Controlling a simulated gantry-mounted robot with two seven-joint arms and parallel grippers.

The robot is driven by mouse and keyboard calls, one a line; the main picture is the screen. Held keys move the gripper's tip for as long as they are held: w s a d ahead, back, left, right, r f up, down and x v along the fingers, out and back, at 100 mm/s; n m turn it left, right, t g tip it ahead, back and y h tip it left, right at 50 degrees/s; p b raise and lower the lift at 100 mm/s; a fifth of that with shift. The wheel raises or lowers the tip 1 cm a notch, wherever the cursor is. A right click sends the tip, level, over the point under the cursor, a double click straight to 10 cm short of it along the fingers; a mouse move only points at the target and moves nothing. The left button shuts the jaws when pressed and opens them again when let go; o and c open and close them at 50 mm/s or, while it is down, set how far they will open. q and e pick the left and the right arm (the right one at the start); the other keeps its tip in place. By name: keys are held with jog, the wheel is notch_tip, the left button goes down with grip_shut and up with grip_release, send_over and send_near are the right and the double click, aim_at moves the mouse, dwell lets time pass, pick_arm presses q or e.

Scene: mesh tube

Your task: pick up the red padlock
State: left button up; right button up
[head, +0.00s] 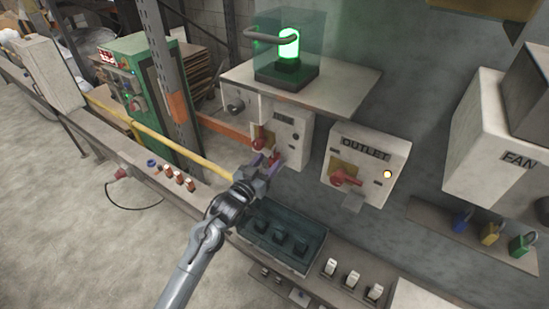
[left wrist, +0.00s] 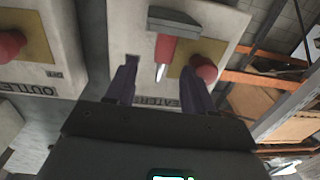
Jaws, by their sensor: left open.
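The red padlock (left wrist: 165,50) stands on a small grey ledge (left wrist: 173,20) on the front of a pale switch box. Its shackle end points towards my gripper's base in the left wrist view, which shows the box upside down. In the head view the padlock (head: 276,158) is small and partly hidden by the fingers. My left gripper (left wrist: 160,80) is open, with one purple finger on each side of the padlock in the picture. I see no contact, and the depth gap is unclear. In the head view the gripper (head: 265,166) is at the box's lower front.
The box's red knob (left wrist: 204,68) is close beside one finger. The OUTLET box (head: 366,165) with a red handle is to the right. Blue, yellow (head: 490,233) and green padlocks stand on a shelf. A dark glassy case (head: 280,237) lies below the gripper.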

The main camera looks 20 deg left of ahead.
aim_at(271, 159)
pick_arm(q)
jog(key=shift+w+d+f+p, duration=0.1)
jog(key=shift+w+p, duration=0.1)
jog(key=shift+w, duration=0.65)
jog(key=shift+w+d+f+p, duration=0.15)
jog(key=shift+w, duration=0.75)
jog(key=shift+w+d+f+p, duration=0.1)
jog(key=shift+w+p, duration=0.1)
jog(key=shift+w, duration=0.65)
grip_shut()
